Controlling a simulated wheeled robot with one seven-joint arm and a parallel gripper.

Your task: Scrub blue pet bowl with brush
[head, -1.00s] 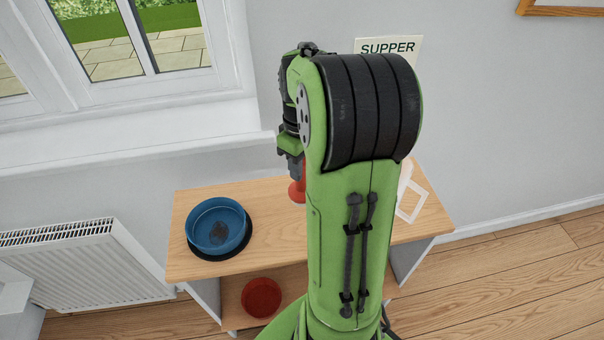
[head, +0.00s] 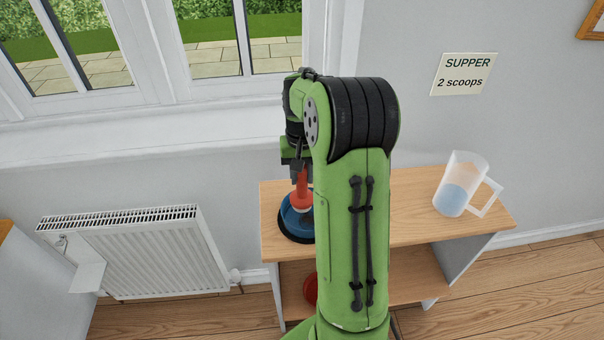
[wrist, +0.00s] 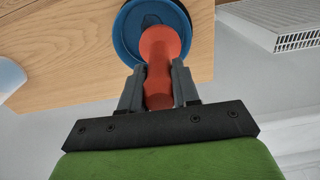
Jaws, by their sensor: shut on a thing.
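The blue pet bowl (head: 291,219) stands on the wooden shelf top, partly hidden behind my arm in the head view. It also shows in the wrist view (wrist: 127,40), with a dark patch inside. My gripper (wrist: 159,82) is shut on the red handle of the brush (wrist: 160,50). My gripper (head: 300,172) is above the bowl.
A clear jug (head: 458,186) with bluish contents stands on the right of the wooden shelf unit (head: 405,205). A red round item (head: 310,290) sits on the lower shelf. A radiator (head: 145,255) is left, a window behind, and a "SUPPER 2 scoops" note (head: 464,74) on the wall.

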